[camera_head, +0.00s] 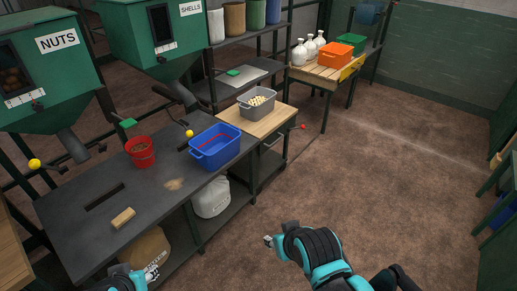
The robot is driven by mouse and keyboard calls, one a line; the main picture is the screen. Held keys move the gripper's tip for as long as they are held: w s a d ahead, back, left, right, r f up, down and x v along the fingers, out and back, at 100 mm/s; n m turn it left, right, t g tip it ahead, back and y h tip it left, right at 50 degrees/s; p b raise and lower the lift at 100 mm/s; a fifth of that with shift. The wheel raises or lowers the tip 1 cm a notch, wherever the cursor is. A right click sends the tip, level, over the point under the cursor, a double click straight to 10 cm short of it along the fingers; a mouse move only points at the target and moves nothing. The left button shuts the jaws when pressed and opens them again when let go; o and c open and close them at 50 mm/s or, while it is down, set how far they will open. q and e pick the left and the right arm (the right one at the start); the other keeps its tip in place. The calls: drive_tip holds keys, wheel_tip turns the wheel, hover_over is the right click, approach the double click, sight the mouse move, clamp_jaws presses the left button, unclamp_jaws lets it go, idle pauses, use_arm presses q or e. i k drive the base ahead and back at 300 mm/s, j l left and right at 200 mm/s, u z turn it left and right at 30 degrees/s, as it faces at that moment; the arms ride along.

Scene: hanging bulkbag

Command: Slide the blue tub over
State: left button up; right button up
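The blue tub (220,157) stands upright at the right end of the dark bench (85,225), close to its front edge. A red line shows on its inside, and it looks empty. My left gripper (151,272) is at the bottom left, in front of the bench and apart from the tub. It is mostly cut off by the frame edge. My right gripper (268,241) is over the brown floor, to the lower right of the tub and touching nothing. Its fingers are too small to tell open from shut.
A red bucket (141,151) stands left of the tub, and a wooden block (123,218) lies nearer. A wooden-topped table (262,126) adjoins the bench on the right, with a grey tub (257,107) of pale pieces. Green NUTS (58,80) and SHELLS (150,40) hoppers overhang the bench's back.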

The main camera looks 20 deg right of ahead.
sight(212, 149)
drive_tip(key=z, duration=0.2)
drive_tip(key=i+l, duration=0.25)
drive_tip(key=i, duration=0.2)
drive_tip(key=i+l+u, duration=0.1)
drive_tip(key=i+l, duration=0.2)
drive_tip(key=i, duration=0.2)
